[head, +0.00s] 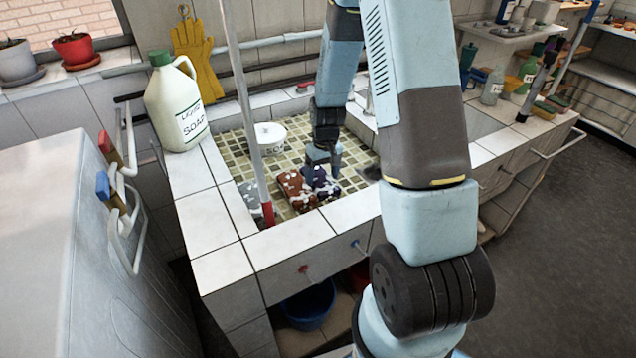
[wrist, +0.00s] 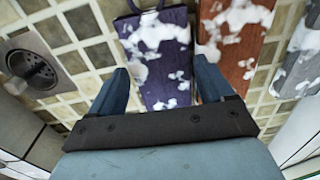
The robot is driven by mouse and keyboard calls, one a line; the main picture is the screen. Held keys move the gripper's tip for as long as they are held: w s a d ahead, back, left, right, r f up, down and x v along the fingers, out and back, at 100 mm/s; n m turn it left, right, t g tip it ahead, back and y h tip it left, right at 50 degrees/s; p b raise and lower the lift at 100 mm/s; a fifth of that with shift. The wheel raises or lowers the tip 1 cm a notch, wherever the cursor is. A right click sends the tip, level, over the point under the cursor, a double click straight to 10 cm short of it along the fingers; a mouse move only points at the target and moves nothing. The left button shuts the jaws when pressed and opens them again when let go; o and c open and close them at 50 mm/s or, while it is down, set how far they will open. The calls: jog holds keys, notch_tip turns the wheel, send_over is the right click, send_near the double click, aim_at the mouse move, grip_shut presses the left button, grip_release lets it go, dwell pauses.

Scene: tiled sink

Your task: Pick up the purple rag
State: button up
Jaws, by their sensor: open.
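The purple rag (wrist: 165,55) is dark purple with white foam patches and lies on the tiled sink floor. In the head view the rag (head: 324,184) is partly hidden by my gripper. My gripper (head: 325,160) points down over it inside the sink. In the wrist view my gripper (wrist: 160,85) is open, with one finger at each side of the rag. The right finger is near the gap between the purple rag and a red-brown rag. I cannot tell how high the fingertips are above the tiles.
A foamy red-brown rag (wrist: 232,45) lies close on the right of the purple one in the wrist view; a grey one (wrist: 300,60) lies farther right. A drain (wrist: 32,65) is at left. A white tub (head: 265,137) and a pole (head: 245,110) stand nearby.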

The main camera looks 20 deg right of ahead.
notch_tip(320, 180, down, 2)
jog(key=shift+a, duration=0.1)
jog(key=shift+r, duration=0.1)
jog(key=c, duration=0.7)
